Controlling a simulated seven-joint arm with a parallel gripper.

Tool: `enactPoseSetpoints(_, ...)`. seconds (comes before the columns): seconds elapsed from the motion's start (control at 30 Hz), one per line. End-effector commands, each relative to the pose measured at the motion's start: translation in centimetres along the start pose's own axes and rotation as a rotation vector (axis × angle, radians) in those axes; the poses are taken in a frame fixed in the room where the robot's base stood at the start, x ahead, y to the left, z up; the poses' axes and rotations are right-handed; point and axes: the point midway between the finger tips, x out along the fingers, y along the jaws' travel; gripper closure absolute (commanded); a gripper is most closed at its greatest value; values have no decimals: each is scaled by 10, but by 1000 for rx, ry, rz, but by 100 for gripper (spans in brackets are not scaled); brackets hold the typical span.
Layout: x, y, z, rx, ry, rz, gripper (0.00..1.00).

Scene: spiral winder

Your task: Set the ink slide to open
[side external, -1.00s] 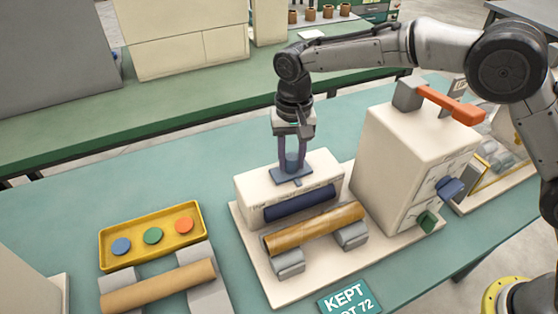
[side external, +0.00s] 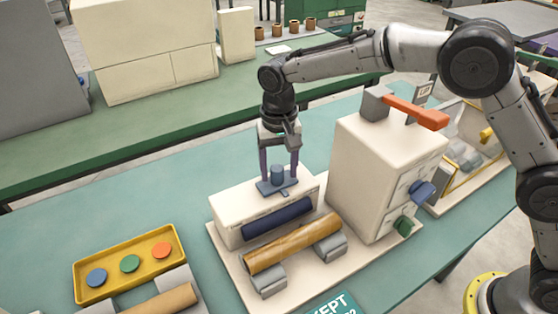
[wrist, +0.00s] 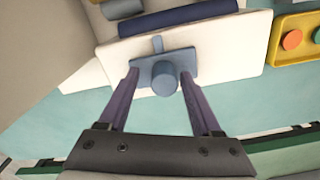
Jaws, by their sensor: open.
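The ink slide is a flat blue plate (side external: 266,188) with a round knob (side external: 277,174) and a small pointer tab, on top of a cream box (side external: 230,222). It sits right of the box top's middle in the side view. My gripper (side external: 279,178) points down over it, its purple fingers open on either side of the knob. In the wrist view, the knob (wrist: 165,79) lies between the fingertips (wrist: 159,80), closer to the right finger; whether that finger touches it I cannot tell. The labels on the box are too small to read.
A dark blue roller (side external: 279,218) and a brown roll (side external: 292,243) lie in front of the box. A tall cream housing (side external: 375,165) with an orange lever (side external: 415,111) stands to the right. A yellow tray (side external: 128,263) with coloured discs is at the left.

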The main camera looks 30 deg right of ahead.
Motion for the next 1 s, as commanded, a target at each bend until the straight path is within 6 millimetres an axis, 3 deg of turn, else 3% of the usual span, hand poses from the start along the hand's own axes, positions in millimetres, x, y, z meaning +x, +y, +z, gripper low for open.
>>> enactPoseSetpoints(0.17,-16,-1,0,0,3,-4,34)
enactPoseSetpoints(0.5,-88,-1,-1,0,5,-4,34)
enactPoseSetpoints(0.7,-121,0,-1,0,3,-2,34)
enactPoseSetpoints(1.0,-138,0,0,0,1,0,34)
